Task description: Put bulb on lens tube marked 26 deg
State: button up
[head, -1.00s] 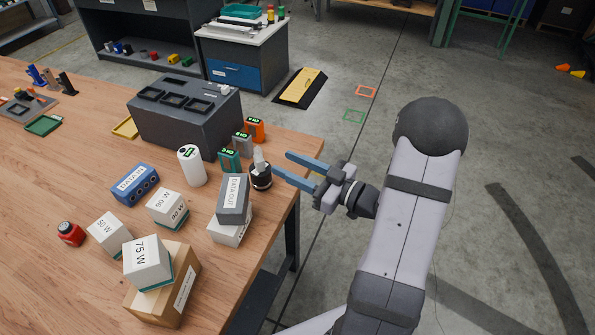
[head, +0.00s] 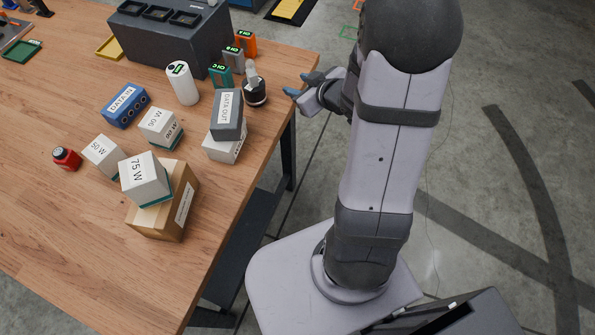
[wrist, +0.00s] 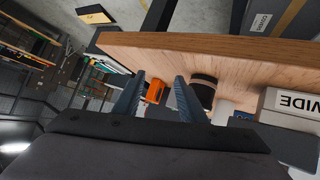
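A dark round piece (head: 255,96) with a pale, bulb-like top (head: 251,72) stands near the table's right edge; I cannot tell if the top is the bulb. In the wrist view a dark cylinder (wrist: 204,92) shows just right of the right finger. A white cylinder (head: 182,85) with a small dark label stands left of it; the label is too small to read. I cannot make out any "26 deg" mark. My gripper (head: 302,84) is just off the table's right edge, beside the dark piece. In the wrist view my gripper (wrist: 157,88) is open, with nothing held.
Orange (head: 246,43), grey (head: 233,58) and teal (head: 220,76) blocks stand beside a large dark case (head: 165,42). A DATA OUT block (head: 228,108) sits on a white box (head: 224,149). A 75 W box (head: 144,180) tops a cardboard box (head: 164,222).

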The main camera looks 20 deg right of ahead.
jog(key=s+a+f+m+g, duration=0.1)
jog(key=s+a+g, duration=0.4)
jog(key=s, duration=0.6)
jog(key=s+a+m+g+h, duration=0.1)
jog(key=s+a+m+g, duration=0.2)
jog(key=s, duration=0.9)
jog(key=a+g, duration=0.2)
jog(key=g, duration=0.1)
jog(key=shift+s+a+f+h, duration=0.25)
jog(key=shift+a+f+h, duration=0.05)
jog(key=shift+f, duration=0.1)
notch_tip(320, 180, up, 3)
jog(key=p, duration=0.3)
